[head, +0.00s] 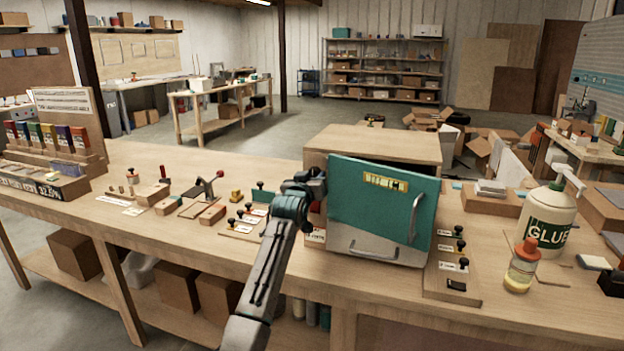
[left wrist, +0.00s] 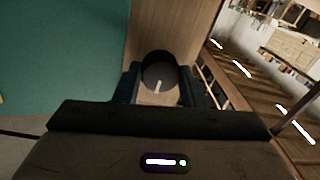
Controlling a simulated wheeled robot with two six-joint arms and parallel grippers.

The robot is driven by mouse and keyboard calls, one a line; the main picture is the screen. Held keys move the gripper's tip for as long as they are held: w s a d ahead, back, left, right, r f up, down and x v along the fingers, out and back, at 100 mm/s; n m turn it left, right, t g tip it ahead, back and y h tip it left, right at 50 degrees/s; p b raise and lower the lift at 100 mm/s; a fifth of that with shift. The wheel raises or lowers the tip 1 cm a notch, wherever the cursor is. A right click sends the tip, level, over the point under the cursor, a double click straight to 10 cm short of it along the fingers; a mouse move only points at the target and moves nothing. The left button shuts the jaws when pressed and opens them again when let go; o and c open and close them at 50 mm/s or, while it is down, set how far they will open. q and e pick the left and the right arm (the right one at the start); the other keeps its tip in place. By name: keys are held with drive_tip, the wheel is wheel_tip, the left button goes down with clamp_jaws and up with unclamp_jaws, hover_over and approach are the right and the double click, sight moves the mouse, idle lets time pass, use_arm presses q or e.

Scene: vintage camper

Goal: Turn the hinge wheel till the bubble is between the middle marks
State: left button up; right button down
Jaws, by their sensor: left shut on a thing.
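A teal door panel (head: 375,215) stands at the front of a wooden cabinet (head: 385,145) on the workbench. A yellow level vial (head: 385,182) with dark marks sits near the panel's top; its bubble is too small to place. My left gripper (head: 312,186) is at the cabinet's left side, beside the panel's left edge. In the left wrist view, my left gripper (left wrist: 158,88) is shut on the dark round hinge wheel (left wrist: 158,68), which bears a white line. The wheel is hidden in the head view.
Small boards with black knobs (head: 245,218) lie left of the arm, with another knob board (head: 455,265) right of the panel. A glue bottle (head: 547,215) and an orange-capped bottle (head: 522,268) stand at the right. A display rack (head: 65,130) is at the far left.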

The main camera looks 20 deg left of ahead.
use_arm(q)
drive_tip(key=shift+m, duration=0.7)
drive_tip(key=m, duration=0.3)
drive_tip(key=shift+m+p, duration=0.3)
drive_tip(key=m+b, duration=0.1)
drive_tip(key=m, duration=0.6)
drive_tip(key=m+h+b, duration=0.1)
drive_tip(key=m+b, duration=0.1)
drive_tip(key=m, duration=0.6)
drive_tip(key=shift+a+f+t, duration=0.1)
drive_tip(key=shift+t, duration=0.2)
drive_tip(key=o, duration=0.7)
